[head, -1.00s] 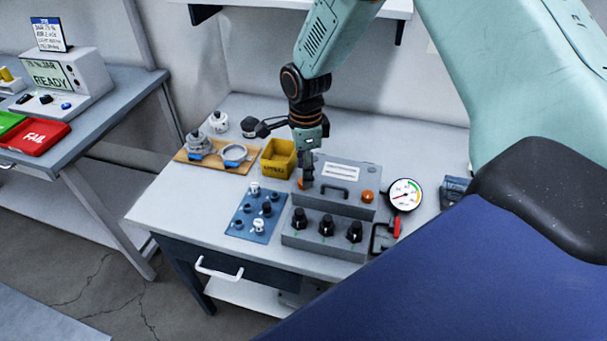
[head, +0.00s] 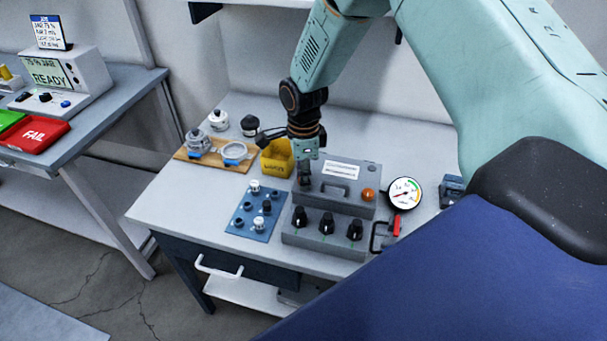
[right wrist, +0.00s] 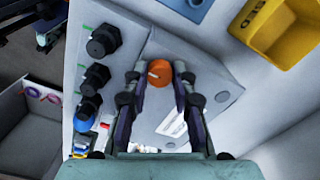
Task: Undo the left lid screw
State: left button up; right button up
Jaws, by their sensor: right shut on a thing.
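The grey box (head: 357,184) stands on the bench, with a lid that has a handle and a white label. The right lid screw (head: 368,194), an orange knob, sits at the lid's right end. My right gripper (head: 304,183) points down at the lid's left end and hides the left screw in the head view. In the right wrist view the left lid screw (right wrist: 158,74), orange with a pale mark, sits between my fingertips, which are shut on it. My left gripper is not in view.
Several black knobs (head: 327,227) line the box's front. A yellow bin (head: 271,168) stands close behind my gripper at left. A blue mat (head: 234,226) with small fittings lies left of the box. A gauge (head: 404,192) stands at right. Bare bench lies at front left.

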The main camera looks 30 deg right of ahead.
jog(key=shift+s, duration=0.1)
grip_shut()
